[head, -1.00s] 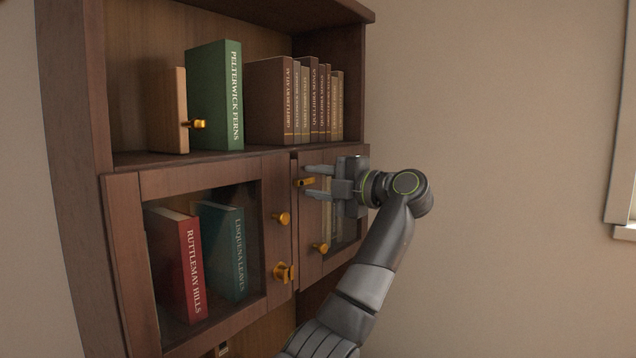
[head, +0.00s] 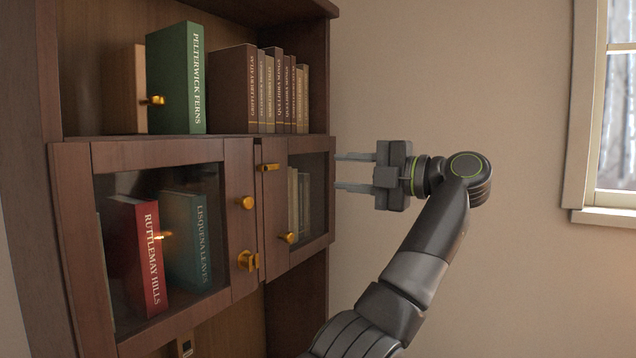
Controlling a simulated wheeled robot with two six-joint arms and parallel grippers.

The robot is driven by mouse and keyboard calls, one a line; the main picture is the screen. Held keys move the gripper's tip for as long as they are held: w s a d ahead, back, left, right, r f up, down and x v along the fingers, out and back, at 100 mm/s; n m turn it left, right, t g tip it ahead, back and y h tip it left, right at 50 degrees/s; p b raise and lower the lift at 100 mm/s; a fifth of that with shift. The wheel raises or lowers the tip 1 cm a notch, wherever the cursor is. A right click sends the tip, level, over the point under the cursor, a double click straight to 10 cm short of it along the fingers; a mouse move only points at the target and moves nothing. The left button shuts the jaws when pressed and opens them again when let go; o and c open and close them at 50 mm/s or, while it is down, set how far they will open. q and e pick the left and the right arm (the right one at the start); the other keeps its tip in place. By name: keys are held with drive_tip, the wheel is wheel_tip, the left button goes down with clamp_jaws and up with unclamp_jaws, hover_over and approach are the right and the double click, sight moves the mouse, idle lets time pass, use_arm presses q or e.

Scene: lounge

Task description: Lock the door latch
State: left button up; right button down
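The cabinet has two glazed doors side by side, a left door (head: 240,165) and a right door (head: 272,220), both looking closed. A small brass bar (head: 270,167) lies roughly level at the upper left corner of the right door. A brass catch (head: 248,261) sits low on the left door's inner stile. I cannot tell which of these is the latch, or whether either is engaged.
A brass knob (head: 245,202) is on the left door and another (head: 289,238) on the right door. Several books, including a green book (head: 175,80), stand on the open shelf. A window (head: 615,110) is at the right. The wall between looks clear.

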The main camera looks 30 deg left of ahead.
use_arm(q)
drive_tip(key=shift+s+d, duration=0.15)
drive_tip(key=shift+d, duration=1.4)
